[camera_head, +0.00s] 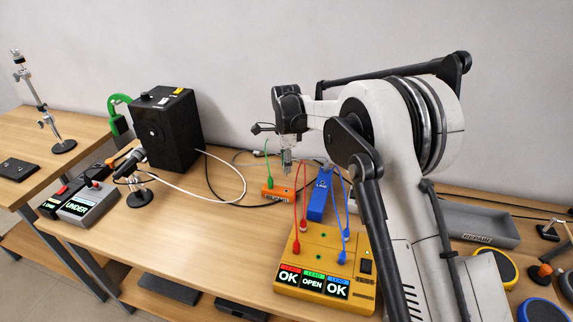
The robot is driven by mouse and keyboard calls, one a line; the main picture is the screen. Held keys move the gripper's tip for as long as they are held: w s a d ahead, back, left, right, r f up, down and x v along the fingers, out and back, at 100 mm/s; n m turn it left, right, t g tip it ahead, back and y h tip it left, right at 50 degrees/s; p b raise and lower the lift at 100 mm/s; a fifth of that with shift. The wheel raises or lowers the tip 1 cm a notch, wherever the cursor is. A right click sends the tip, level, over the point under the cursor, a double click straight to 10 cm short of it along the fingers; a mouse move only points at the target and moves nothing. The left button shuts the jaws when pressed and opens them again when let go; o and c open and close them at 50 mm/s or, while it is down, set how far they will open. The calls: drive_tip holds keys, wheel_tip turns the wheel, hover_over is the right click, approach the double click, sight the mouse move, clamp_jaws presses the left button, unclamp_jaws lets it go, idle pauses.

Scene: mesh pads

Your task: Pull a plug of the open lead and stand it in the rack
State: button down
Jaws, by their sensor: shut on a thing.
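The yellow tester box (318,262) stands at the front of the bench. Its middle display, under a green heading, reads OPEN; the red and blue ones read OK. Red leads (299,212) and blue leads (346,208) rise from it. Its green sockets look bare. An orange block (276,193), apparently the rack, lies behind it. A thin green lead (267,160) rises from the block's left end, close to my gripper. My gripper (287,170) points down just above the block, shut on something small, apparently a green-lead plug. The fingers hide most of it.
A blue block (320,197) stands right of the orange block. A black speaker box (168,128), a microphone (130,162) and a grey UNDER unit (88,205) stand at left. A white cable (235,175) curves across the bench. A grey tray (475,226) lies at right beyond my arm.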

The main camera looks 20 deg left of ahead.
drive_tip(key=shift+f+b, duration=0.15)
drive_tip(key=shift+b, duration=0.15)
drive_tip(key=shift+f+b, duration=1.8)
drive_tip(key=shift+f, duration=1)
drive_tip(key=shift+b, duration=0.7)
drive_tip(key=shift+f+b, duration=1.4)
drive_tip(key=shift+f, duration=0.65)
drive_tip(key=c, duration=1.5)
unclamp_jaws()
drive_tip(key=shift+c, duration=0.2)
drive_tip(key=shift+r, duration=0.15)
wheel_tip(320, 180, up, 12)
drive_tip(key=shift+f, duration=0.1)
